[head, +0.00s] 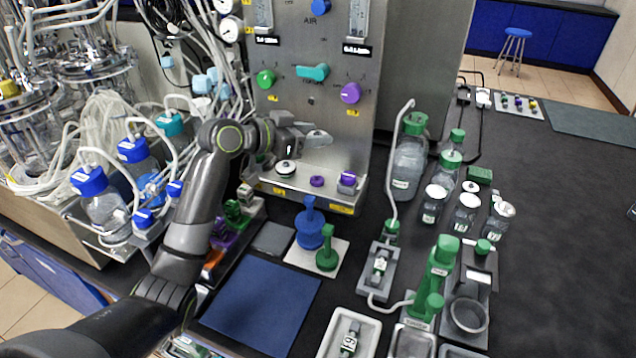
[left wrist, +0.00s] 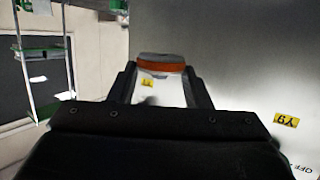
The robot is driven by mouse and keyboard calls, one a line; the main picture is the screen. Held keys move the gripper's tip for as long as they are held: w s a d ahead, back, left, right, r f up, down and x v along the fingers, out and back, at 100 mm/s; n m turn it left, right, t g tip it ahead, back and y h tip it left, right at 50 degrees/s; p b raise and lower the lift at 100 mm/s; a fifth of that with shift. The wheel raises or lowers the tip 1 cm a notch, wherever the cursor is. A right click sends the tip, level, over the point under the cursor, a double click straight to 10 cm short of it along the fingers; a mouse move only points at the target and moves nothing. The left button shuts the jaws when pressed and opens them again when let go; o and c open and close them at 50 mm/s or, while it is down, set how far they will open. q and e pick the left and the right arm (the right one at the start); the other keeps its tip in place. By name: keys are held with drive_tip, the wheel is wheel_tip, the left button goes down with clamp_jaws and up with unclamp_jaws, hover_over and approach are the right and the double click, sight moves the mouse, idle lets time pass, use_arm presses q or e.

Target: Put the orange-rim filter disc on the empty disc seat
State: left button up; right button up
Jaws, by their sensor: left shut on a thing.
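My left gripper (head: 312,134) is in front of the steel panel, above the small ledge at its foot. In the left wrist view its two fingers (left wrist: 160,85) are shut on the orange-rim filter disc (left wrist: 162,66), whose orange edge shows between the tips. In the head view the disc is too small and too covered to make out clearly. On the panel ledge (head: 300,193) sit a pale round disc-like part (head: 285,168), a low purple piece (head: 317,181) and a purple-topped piece (head: 347,180). I cannot tell which spot is the empty disc seat. My right gripper is not in view.
Green, teal and purple knobs (head: 350,93) stick out of the panel near the gripper. Tubing and blue-capped bottles (head: 103,200) crowd the left. Green-capped bottles (head: 410,160) stand right of the panel. A blue mat (head: 262,303) lies clear in front.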

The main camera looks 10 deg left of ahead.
use_arm(q)
drive_tip(key=shift+w+a+f, duration=0.1)
drive_tip(key=shift+w+f, duration=0.05)
drive_tip(key=shift+f, duration=0.25)
drive_tip(key=p, duration=0.1)
hover_over(312, 181)
wheel_tip(312, 181, down, 4)
drive_tip(key=shift+f, duration=0.2)
wheel_tip(312, 181, down, 5)
drive_tip(key=shift+p, duration=0.3)
drive_tip(key=o, duration=0.5)
drive_tip(key=shift+f, duration=0.15)
drive_tip(key=o, duration=0.5)
drive_tip(key=shift+c, duration=0.2)
